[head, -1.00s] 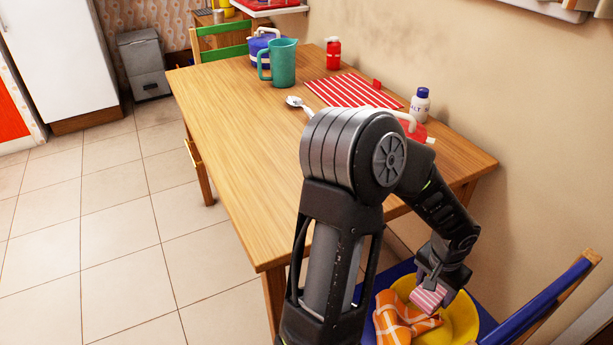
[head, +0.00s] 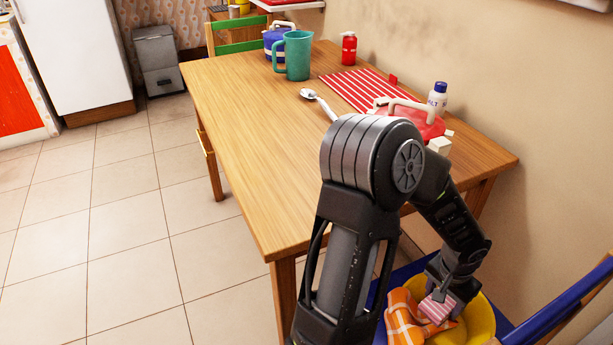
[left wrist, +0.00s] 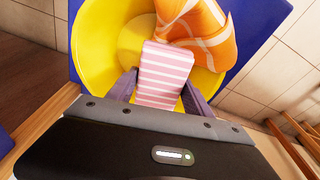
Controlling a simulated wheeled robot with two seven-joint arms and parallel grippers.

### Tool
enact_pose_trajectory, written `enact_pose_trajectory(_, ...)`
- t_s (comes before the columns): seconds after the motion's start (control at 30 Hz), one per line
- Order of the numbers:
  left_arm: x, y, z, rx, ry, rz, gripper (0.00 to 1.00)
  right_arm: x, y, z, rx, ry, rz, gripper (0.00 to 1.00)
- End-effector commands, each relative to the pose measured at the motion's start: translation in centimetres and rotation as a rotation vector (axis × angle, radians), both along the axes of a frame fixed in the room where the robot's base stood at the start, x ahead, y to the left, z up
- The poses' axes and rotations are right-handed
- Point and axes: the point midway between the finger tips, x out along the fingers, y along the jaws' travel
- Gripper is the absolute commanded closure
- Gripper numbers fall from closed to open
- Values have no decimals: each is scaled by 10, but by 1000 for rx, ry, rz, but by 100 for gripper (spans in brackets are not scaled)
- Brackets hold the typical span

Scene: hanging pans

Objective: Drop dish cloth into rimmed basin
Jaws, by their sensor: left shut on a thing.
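The dish cloth, a folded pink-and-white striped piece (head: 437,309), is between the fingers of my left gripper (head: 441,292). The gripper is shut on it, over the yellow rimmed basin (head: 482,322). In the left wrist view the striped cloth (left wrist: 165,72) sticks out past the fingers of the left gripper (left wrist: 160,97), with the basin (left wrist: 92,45) behind it. I cannot tell whether the cloth touches the basin. An orange checked cloth (head: 404,322) lies in the basin and over its rim. My right gripper is not in view.
The basin rests on a blue chair seat (left wrist: 262,18); the blue chair back (head: 560,305) rises at right. The wooden table (head: 250,150) holds a teal jug (head: 297,55), a striped mat (head: 362,90), a spoon (head: 312,95) and a red lid (head: 425,123). Open floor lies left.

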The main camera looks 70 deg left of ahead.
Motion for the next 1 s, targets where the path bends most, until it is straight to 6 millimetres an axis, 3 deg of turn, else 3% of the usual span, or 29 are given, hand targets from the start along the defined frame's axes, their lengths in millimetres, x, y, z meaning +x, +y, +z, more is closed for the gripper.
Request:
enact_pose_trajectory(0.37,0,0,-6,0,0,0,85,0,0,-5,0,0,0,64)
enact_pose_trajectory(0.4,0,0,-6,0,0,0,40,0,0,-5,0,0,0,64)
enact_pose_trajectory(0.7,0,0,-6,0,0,0,15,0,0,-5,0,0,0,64)
enact_pose_trajectory(1.0,0,0,-4,0,0,0,15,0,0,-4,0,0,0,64)
